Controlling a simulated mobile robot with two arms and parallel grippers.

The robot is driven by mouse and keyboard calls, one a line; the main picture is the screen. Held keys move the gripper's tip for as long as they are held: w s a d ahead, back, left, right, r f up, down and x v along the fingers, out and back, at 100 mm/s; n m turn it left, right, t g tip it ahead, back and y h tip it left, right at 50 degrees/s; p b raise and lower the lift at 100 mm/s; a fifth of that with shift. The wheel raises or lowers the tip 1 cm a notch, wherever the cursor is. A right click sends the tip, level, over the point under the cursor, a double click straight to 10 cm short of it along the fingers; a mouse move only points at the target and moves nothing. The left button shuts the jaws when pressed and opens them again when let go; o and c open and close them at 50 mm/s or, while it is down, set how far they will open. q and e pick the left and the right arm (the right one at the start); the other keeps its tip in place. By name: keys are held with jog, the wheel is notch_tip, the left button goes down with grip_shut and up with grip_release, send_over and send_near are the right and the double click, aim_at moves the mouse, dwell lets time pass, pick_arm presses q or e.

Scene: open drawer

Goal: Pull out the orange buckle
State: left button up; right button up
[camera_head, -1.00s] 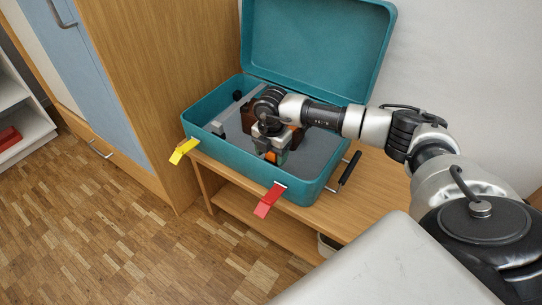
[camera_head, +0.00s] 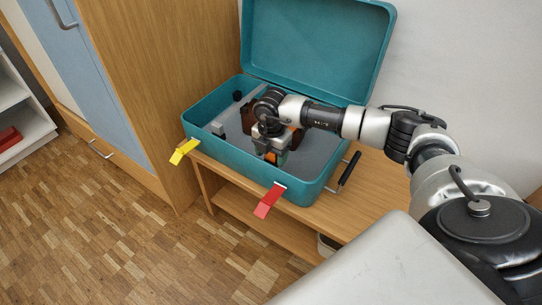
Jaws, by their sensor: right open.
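An open teal case (camera_head: 232,160) stands on a wooden bench with its lid raised at the back. My right gripper (camera_head: 271,158) points down inside the case and is open. Small orange parts show beside it; the orange buckle (camera_head: 271,157) is mostly covered by the gripper, and I cannot tell whether the fingers touch it. A brown piece (camera_head: 248,118) sits just left of the gripper. My left gripper is not in view.
A yellow latch (camera_head: 183,151) and a red latch (camera_head: 269,201) hang open at the case's front. A black handle (camera_head: 349,170) sticks out on its right side. A wooden cabinet (camera_head: 150,90) stands close on the left. The floor in front is clear.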

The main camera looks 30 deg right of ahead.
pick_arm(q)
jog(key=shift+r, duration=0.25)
pick_arm(e)
grip_shut()
jog(key=shift+r+p, duration=0.7)
jog(key=shift+p, duration=0.1)
jog(key=shift+r+p, duration=0.75)
jog(key=shift+r, duration=0.1)
jog(key=shift+r+p, duration=0.7)
jog(key=shift+r, duration=0.15)
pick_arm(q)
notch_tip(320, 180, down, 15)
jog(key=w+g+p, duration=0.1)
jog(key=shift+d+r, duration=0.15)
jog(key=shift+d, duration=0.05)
pick_arm(e)
jog(key=shift+r, duration=0.6)
dwell(0.4)
